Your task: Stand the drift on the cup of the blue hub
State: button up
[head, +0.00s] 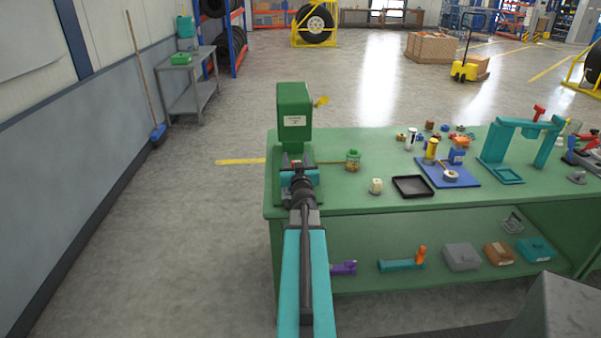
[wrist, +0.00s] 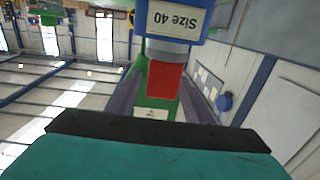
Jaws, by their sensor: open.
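In the wrist view, which is upside down, a blue hub (wrist: 176,17) carries a label reading "Size 40". A grey ring (wrist: 167,46), apparently its cup, adjoins the hub. A plain red piece (wrist: 165,80), apparently the drift, lies in line with the ring and seems to stand on it. My gripper (wrist: 163,88) is open, with one grey jaw on each side of the red piece. Whether the jaws touch it cannot be told. In the head view my gripper (head: 298,176) is at the green press, and my arm hides most of the hub and drift there.
The green press (head: 294,100) stands at the left end of the green bench (head: 335,200).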

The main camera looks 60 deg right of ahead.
jog(key=v, duration=0.4)
jog(key=shift+s+a, duration=0.3)
jog(key=shift+r+p, duration=0.1)
jog(key=shift+p, duration=0.45)
jog(key=p+v, duration=0.2)
jog(key=p, duration=0.2)
jog(key=shift+a, duration=0.1)
jog(key=shift+p, duration=0.4)
jog(key=a+p, duration=0.1)
jog(key=p, duration=0.3)
jog(key=shift+s, duration=0.35)
jog(key=p, duration=0.2)
jog(key=shift+s+a+p, duration=0.3)
jog(key=shift+a, duration=0.1)
jog(key=shift+s+a+p, duration=0.25)
jog(key=shift+p, duration=0.65)
jog(key=shift+s+a+p, duration=0.2)
jog(key=shift+p, duration=0.3)
